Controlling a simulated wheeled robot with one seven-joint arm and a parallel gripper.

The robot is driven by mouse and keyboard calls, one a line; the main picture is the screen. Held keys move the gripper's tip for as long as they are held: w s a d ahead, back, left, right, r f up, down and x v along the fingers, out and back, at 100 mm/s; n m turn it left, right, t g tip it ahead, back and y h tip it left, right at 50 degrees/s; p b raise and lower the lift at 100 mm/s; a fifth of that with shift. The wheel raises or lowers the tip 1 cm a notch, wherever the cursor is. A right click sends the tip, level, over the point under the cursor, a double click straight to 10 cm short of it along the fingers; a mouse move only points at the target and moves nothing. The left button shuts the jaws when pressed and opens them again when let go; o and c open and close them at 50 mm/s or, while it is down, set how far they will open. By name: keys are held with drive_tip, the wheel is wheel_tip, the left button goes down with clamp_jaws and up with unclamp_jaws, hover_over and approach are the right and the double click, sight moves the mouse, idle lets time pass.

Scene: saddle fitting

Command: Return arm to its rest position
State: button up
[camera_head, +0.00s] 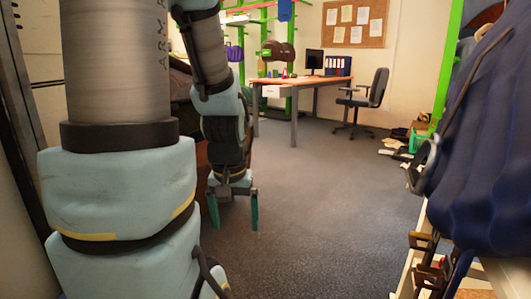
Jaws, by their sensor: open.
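My gripper (233,211) hangs in the left-centre of the head view, pointing down over the carpet. Its two green fingers stand wide apart, with nothing visible between them. My own arm links fill the left side of the view and hide what lies behind them. No saddle shows in the gripper.
A dark blue quilted item (490,140) hangs at the right on a green post (447,65), with straps and buckles below. A desk (296,82) and an office chair (367,100) stand at the back. Papers (395,148) litter the floor at right. The middle carpet (320,190) is clear.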

wheel_tip(320, 180, up, 30)
drive_tip(key=p, duration=2.8)
drive_tip(key=shift+p, duration=0.35)
drive_tip(key=shift+c, duration=0.2)
